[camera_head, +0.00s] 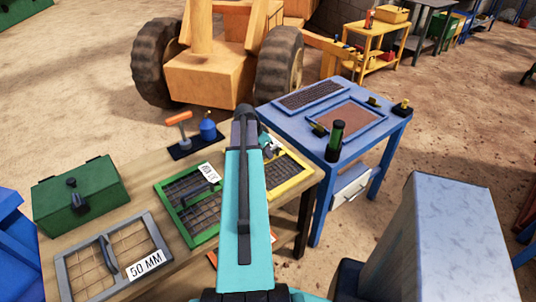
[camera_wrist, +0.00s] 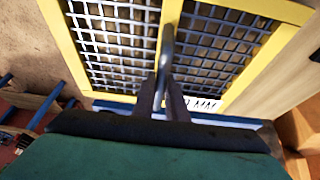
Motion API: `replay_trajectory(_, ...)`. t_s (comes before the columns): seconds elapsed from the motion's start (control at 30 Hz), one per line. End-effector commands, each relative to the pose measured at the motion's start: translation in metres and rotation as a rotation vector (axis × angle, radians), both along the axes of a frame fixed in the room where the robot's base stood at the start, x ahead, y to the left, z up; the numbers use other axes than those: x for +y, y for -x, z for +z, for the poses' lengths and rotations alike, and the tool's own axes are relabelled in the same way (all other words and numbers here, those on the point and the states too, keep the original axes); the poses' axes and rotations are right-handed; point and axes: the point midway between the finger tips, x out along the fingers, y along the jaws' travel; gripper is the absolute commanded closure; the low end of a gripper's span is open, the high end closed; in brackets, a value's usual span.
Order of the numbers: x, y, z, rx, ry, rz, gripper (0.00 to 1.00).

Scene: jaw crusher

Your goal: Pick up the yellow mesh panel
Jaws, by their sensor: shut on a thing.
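The yellow mesh panel (camera_head: 301,174) lies at the right end of the wooden table, partly hidden behind my arm in the head view. In the wrist view, the yellow mesh panel (camera_wrist: 172,12) fills the upper part, with a grey handle (camera_wrist: 166,48) along its middle bar. My gripper (camera_wrist: 163,88) is shut on that handle, its two dark fingers on either side. A white label shows partly beside the fingers. In the head view the fingertips are mostly hidden by my arm. I cannot tell whether the panel touches the table.
A green mesh panel (camera_head: 207,236) and a grey panel marked 50 MM (camera_head: 76,278) lie on the wooden table (camera_head: 135,160). A green box (camera_head: 103,203) stands at its left.

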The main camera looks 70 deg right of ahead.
Motion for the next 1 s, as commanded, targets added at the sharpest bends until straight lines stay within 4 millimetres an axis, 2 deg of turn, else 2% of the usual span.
replay_trajectory(0.3, -0.001, 0.000, 0.026, -0.001, 0.006, 0.001, 1.00)
replay_trajectory(1.0, 0.071, 0.029, 0.033, 0.000, 0.004, 0.001, 1.00)
